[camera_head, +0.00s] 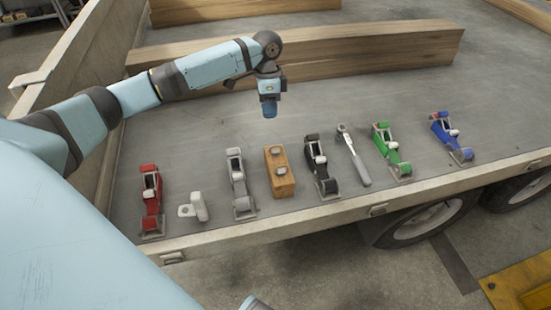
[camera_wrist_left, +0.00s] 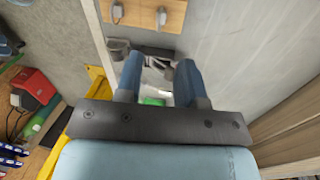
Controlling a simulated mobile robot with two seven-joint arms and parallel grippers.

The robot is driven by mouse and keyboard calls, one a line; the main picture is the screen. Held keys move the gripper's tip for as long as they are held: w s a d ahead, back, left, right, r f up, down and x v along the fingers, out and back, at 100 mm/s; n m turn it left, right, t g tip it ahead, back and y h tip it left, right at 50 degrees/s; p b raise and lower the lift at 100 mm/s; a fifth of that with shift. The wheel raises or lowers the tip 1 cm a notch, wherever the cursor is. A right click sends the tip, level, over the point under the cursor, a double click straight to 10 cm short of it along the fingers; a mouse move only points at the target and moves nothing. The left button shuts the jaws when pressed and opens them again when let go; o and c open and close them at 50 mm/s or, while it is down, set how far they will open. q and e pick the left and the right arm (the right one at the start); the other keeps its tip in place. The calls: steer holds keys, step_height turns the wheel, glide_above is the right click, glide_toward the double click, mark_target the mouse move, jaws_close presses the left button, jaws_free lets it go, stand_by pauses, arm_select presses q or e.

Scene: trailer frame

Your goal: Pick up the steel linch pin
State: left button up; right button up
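A small pale metal piece (camera_head: 195,208) lies near the front edge of the trailer bed, between the red and grey ratchet straps. It may be the steel linch pin, but I cannot tell for sure. My left gripper (camera_head: 269,110) hangs in the air above the bed, behind the row of items, pointing down. In the left wrist view its two blue fingers (camera_wrist_left: 160,78) are apart, with nothing held between them. Parts of the black strap (camera_wrist_left: 130,48) and a green item (camera_wrist_left: 152,101) show beyond them. My right gripper is not visible.
The row holds a red strap (camera_head: 151,202), grey strap (camera_head: 240,185), wooden block (camera_head: 279,172) with metal pieces, black strap (camera_head: 320,165), ratchet wrench (camera_head: 354,157), green strap (camera_head: 391,150) and blue strap (camera_head: 450,137). A timber beam (camera_head: 350,48) lies behind. The bed between is clear.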

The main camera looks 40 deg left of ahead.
mark_target(276, 156)
arm_select(q)
steer(key=f, duration=0.4)
steer(key=s+d+f+b, duration=0.1)
steer(key=f, duration=0.8)
steer(key=shift+s+d+b, duration=0.25)
steer(key=shift+d+b, duration=0.1)
jaws_close()
